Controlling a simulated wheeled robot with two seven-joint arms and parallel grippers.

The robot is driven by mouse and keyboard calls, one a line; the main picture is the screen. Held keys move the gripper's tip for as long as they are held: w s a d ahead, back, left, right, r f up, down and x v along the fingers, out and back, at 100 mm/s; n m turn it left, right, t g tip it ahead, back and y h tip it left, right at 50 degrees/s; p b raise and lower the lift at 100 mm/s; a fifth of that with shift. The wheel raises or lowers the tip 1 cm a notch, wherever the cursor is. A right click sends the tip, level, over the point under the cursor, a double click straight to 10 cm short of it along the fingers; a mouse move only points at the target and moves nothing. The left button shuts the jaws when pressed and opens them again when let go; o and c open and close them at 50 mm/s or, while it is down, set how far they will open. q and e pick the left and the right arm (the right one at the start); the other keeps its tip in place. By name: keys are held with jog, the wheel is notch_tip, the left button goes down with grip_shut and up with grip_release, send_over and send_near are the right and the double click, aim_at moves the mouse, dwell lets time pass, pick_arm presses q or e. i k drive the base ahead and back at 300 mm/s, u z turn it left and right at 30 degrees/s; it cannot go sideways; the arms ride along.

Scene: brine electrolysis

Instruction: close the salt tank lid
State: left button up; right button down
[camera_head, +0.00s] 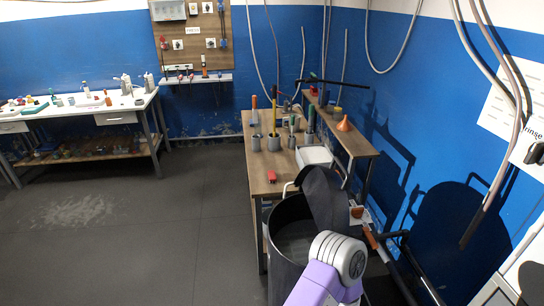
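The salt tank (283,262) is a dark, open-topped cylinder at lower centre, in front of the wooden workbench. Its dark lid (322,194) stands raised and tilted at the tank's back right side, so the tank is open. Greyish contents (296,240) show inside. A purple and white link of my arm comes in from the bottom edge and covers the tank's right front. Neither of my gripper's fingertips shows, and no contact with the lid is visible.
A wooden workbench (262,186) with containers and a red object (272,177) stands behind the tank. A higher shelf (352,142) with an orange funnel (345,124) is at its right. Pipes and hoses run along the right wall. The floor (150,245) at left is clear.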

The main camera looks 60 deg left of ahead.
aim_at(325, 192)
jog(key=u, duration=1.9)
